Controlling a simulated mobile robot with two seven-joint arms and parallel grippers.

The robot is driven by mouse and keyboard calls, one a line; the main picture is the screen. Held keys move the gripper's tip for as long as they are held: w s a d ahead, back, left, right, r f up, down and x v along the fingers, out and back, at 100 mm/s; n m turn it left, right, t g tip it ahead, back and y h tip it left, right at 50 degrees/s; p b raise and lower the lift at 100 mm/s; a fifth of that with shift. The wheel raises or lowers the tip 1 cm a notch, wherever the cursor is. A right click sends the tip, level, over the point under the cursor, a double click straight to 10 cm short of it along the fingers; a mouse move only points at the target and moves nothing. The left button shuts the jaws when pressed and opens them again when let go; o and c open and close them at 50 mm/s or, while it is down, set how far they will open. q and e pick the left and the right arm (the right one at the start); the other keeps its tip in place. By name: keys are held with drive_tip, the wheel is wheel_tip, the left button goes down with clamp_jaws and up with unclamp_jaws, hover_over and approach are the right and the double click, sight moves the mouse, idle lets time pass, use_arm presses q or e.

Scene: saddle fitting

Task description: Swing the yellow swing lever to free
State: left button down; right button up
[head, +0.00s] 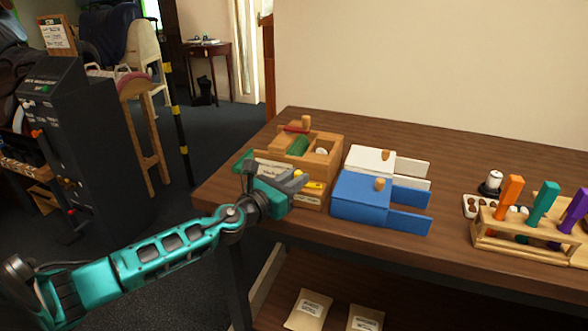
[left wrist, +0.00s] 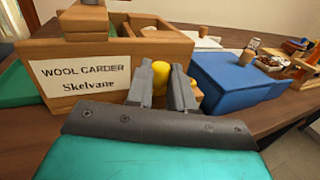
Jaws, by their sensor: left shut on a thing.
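The yellow swing lever (head: 313,185) shows at the front of a wooden box labelled "WOOL CARDER Skelvane" (head: 325,143). In the left wrist view the lever's rounded yellow top (left wrist: 160,72) stands between the two grey fingers. My left gripper (head: 298,183) reaches the box front from the left and is shut on the lever; its fingers (left wrist: 161,92) hide the lower part. The box's white label (left wrist: 82,80) is left of the fingers in the wrist view. My right gripper is in neither view.
A blue box (head: 358,196) and a white box (head: 368,159) stand right of the wooden box. A rack (head: 530,245) with orange, teal and purple handles is farther right on the brown table (head: 450,165). Packets lie on the shelf below.

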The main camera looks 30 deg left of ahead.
use_arm(q)
drive_tip(key=n+y+p, duration=0.1)
drive_tip(key=y+p, duration=0.1)
drive_tip(key=s+d+n+y+p, duration=0.1)
drive_tip(key=y, duration=0.1)
drive_tip(key=shift+r+n, duration=0.3)
drive_tip(key=shift+s+d+f+n+y+p, duration=0.15)
drive_tip(key=shift+n+y+p, duration=0.3)
drive_tip(key=shift+y, duration=0.25)
drive_tip(key=y, duration=0.1)
drive_tip(key=n+g+y, duration=0.1)
drive_tip(key=d+n+y, duration=0.1)
drive_tip(key=y, duration=0.1)
drive_tip(key=shift+s+d+f+n, duration=0.1)
drive_tip(key=shift+s+n, duration=0.15)
drive_tip(key=shift+s+d+n+g+y, duration=0.1)
drive_tip(key=shift+d+n+g+y, duration=0.2)
drive_tip(key=shift+n+g+y, duration=0.55)
drive_tip(key=shift+s+d+n+g+y, duration=0.1)
drive_tip(key=shift+d+n+g+y, duration=0.4)
drive_tip(key=shift+y, duration=0.6)
drive_tip(key=shift+s+d+n+g+y, duration=0.1)
drive_tip(key=shift+d+n+g+y, duration=0.05)
drive_tip(key=shift+n+g+y, duration=0.7)
drive_tip(key=c, duration=1.3)
unclamp_jaws()
